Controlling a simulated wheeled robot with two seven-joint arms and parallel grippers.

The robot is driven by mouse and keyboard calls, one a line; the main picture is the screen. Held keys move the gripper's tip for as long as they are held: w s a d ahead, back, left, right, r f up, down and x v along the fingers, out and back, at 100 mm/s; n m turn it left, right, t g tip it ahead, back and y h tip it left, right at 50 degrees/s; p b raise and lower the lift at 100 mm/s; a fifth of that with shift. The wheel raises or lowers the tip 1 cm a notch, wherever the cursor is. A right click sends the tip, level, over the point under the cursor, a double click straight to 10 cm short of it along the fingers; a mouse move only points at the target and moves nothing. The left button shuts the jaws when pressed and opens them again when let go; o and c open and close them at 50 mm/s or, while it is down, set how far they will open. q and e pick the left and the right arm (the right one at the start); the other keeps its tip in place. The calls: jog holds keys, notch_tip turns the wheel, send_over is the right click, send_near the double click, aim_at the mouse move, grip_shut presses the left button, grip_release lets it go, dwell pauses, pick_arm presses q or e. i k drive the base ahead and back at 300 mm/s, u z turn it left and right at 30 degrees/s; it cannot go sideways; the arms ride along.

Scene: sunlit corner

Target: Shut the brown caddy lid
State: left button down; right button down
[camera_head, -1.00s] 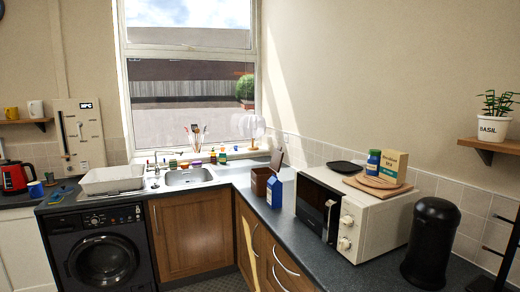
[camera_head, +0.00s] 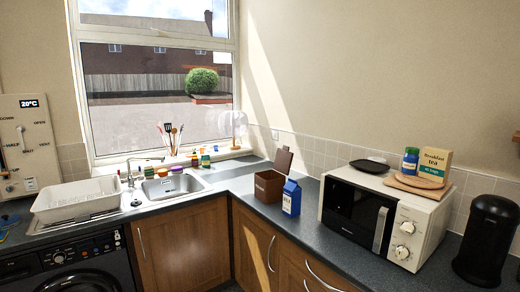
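The brown caddy (camera_head: 268,188) stands on the dark worktop in the corner, left of the microwave. Its lid (camera_head: 283,160) is raised, standing up at the back of the box. A blue and white carton (camera_head: 291,197) stands right beside the caddy, at its front right, and overlaps its edge in the picture. Neither of my grippers shows in the head view.
A white microwave (camera_head: 385,215) with a board, jar and tea box on top stands to the right. A black bin (camera_head: 486,240) is further right. The sink (camera_head: 173,186) and white dish rack (camera_head: 75,198) are left. Worktop (camera_head: 245,184) beside the caddy is clear.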

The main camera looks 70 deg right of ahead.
aim_at(284, 159)
jog(key=z, duration=0.15)
jog(key=i, duration=0.9)
jog(key=z, duration=1.3)
jog(key=i, duration=0.8)
jog(key=z, duration=0.9)
